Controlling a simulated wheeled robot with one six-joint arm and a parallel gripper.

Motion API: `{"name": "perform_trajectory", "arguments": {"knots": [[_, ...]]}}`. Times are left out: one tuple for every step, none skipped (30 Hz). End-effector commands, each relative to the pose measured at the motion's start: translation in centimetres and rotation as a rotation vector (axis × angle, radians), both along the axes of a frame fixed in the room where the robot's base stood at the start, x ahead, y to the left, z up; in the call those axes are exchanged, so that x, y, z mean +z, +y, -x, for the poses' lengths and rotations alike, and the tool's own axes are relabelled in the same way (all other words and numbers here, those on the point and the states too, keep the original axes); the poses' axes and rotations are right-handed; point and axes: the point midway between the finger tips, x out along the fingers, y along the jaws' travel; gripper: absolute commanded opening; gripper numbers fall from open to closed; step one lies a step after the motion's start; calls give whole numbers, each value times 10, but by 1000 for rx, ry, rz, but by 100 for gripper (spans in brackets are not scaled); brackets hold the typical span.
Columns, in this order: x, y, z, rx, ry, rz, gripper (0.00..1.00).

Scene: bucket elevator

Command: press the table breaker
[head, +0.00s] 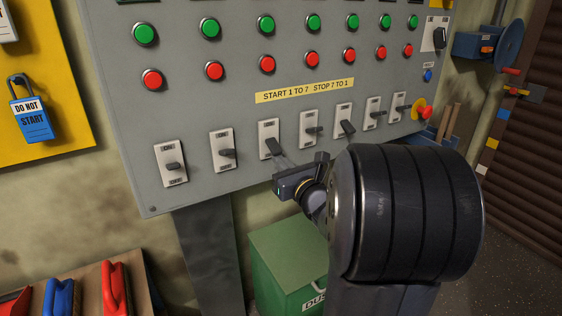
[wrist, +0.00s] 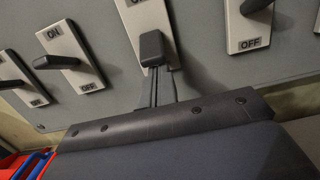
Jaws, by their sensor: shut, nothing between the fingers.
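A grey control panel (head: 205,120) carries a row of lever breakers on white ON/OFF plates. No label naming the table breaker is legible, so I cannot tell which one it is. My gripper (head: 281,160) is shut and empty, with its tips at the third breaker from the left (head: 267,139). In the wrist view the shut fingers of my gripper (wrist: 156,88) reach up to that breaker's dark lever (wrist: 152,47), close below it or touching; I cannot tell which. The fingers and the lever hide the lower part of its plate.
Neighbouring breakers stand close on the left (head: 222,151) and right (head: 312,128). Green buttons (head: 211,27) and red buttons (head: 214,71) sit above. A red emergency knob (head: 424,112) is at the panel's right end. A green dust bin (head: 284,262) stands below.

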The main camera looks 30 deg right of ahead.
Motion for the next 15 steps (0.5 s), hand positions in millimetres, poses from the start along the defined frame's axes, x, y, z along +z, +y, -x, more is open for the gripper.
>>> {"name": "perform_trajectory", "arguments": {"knots": [[5, 0, 1, 0, 10, 0, 0], [5, 0, 1, 0, 16, 1, 0], [4, 0, 1, 0, 23, 2, 0], [4, 0, 1, 0, 26, 2, 0], [4, 0, 1, 0, 29, 2, 0], [4, 0, 1, 0, 33, 2, 0], [4, 0, 1, 0, 36, 2, 0], [4, 0, 2, 0, 39, 2, 0], [5, 0, 2, 0, 44, 2, 0], [5, 0, 2, 0, 47, 2, 0], [5, 0, 2, 0, 50, 2, 0], [6, 0, 2, 0, 55, 2, 0], [6, 0, 2, 0, 59, 2, 0], [6, 0, 2, 0, 63, 2, 0], [6, 0, 3, 0, 69, 2, 0]]}}
